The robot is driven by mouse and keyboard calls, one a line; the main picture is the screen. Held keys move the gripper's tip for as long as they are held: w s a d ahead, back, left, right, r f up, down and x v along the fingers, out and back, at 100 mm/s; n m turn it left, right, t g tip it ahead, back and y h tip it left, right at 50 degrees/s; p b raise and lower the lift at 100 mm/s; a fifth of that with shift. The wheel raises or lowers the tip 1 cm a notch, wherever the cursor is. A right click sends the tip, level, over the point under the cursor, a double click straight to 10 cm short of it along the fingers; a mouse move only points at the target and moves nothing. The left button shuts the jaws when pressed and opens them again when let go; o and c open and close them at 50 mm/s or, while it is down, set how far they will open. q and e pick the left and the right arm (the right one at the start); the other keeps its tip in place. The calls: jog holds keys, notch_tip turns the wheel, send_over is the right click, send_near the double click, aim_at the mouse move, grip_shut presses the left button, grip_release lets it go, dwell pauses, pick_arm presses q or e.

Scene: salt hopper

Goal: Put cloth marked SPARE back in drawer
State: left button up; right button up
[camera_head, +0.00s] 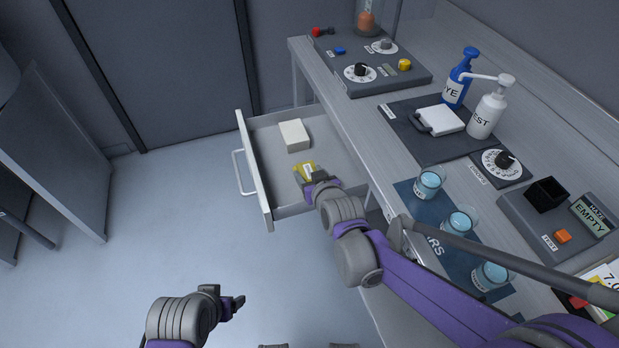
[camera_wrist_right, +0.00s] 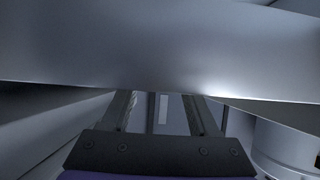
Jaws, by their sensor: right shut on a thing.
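The drawer (camera_head: 262,166) stands open under the bench in the head view, its handle facing left. No lettering on the cloth is legible. My right gripper is shut on the cloth; whether the cloth touches the drawer floor I cannot tell. The wrist view shows the right fingers (camera_wrist_right: 160,115) below a large grey surface, with a pale strip between them. My left gripper (camera_head: 238,303) is low over the floor; its jaw state is unclear.
A white block (camera_head: 294,135) lies in the drawer. The bench (camera_head: 365,135) above carries a control panel (camera_head: 400,75), two pump bottles, a dial, and three beakers on a dark mat (camera_head: 405,190). The floor left of the drawer is clear.

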jog(key=shift+f, duration=0.65)
jog(key=shift+f, duration=0.15)
jog(key=o, duration=1.3)
jog(key=shift+r, duration=0.25)
jog(key=p+v, duration=0.2)
jog(key=v, duration=1)
jog(key=shift+p, duration=0.3)
